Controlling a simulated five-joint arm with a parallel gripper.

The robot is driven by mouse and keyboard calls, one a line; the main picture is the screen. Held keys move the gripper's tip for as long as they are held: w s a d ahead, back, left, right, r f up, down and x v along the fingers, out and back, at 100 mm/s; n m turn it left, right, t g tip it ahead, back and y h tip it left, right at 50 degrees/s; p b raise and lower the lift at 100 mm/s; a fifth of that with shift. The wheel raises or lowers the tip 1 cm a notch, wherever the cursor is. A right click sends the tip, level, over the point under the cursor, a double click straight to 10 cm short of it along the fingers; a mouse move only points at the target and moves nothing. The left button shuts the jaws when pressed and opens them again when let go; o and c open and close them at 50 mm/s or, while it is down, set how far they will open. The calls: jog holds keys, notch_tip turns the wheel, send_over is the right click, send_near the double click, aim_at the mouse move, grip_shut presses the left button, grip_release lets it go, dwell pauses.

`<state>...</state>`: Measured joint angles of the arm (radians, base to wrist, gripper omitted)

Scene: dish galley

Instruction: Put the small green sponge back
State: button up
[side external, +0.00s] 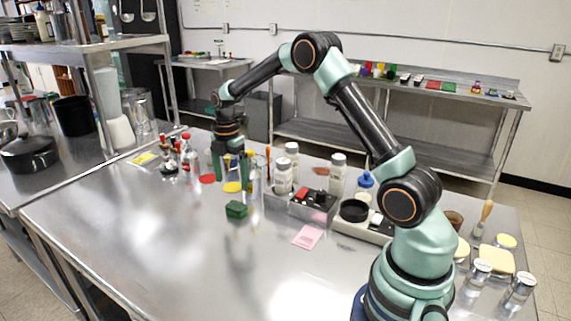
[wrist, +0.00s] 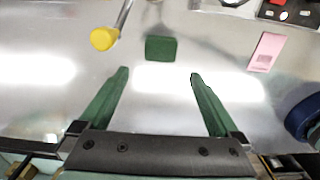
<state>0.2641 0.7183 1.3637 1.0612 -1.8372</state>
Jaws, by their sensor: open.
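A small dark green sponge (side external: 236,210) lies on the bare steel table, left of the divided tray. In the wrist view the sponge (wrist: 161,48) is just beyond the fingertips, about centred between them. My gripper (wrist: 159,73) is open, with nothing between its two green fingers. In the side view my gripper (side external: 231,177) points down above the table, behind the sponge and apart from it.
A divided tray (side external: 297,208) holds shakers and small red and black items. A pink slip (side external: 308,237) lies in front of it. Bottles (side external: 187,158) stand left of my gripper. In the wrist view, a yellow-ended item (wrist: 103,38) lies left of the sponge. The front-left table is clear.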

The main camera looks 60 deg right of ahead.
jog(key=s+a+r+m+t, duration=0.1)
jog(key=s+a+r+m, duration=0.3)
jog(key=r, duration=0.3)
jog(key=s+a+r+m+t, duration=0.2)
jog(key=s+a+r+m, duration=0.15)
jog(key=r, duration=0.35)
jog(key=s+a+m+t, duration=0.1)
jog(key=s+a+m, duration=0.1)
jog(key=s+m, duration=0.3)
jog(key=s+a+m+t, duration=0.1)
jog(key=s+a+m, duration=0.2)
jog(key=s+m, duration=0.2)
jog(key=shift+s+a+r+t, duration=0.3)
jog(key=shift+s+r, duration=0.1)
jog(key=shift+s, duration=0.85)
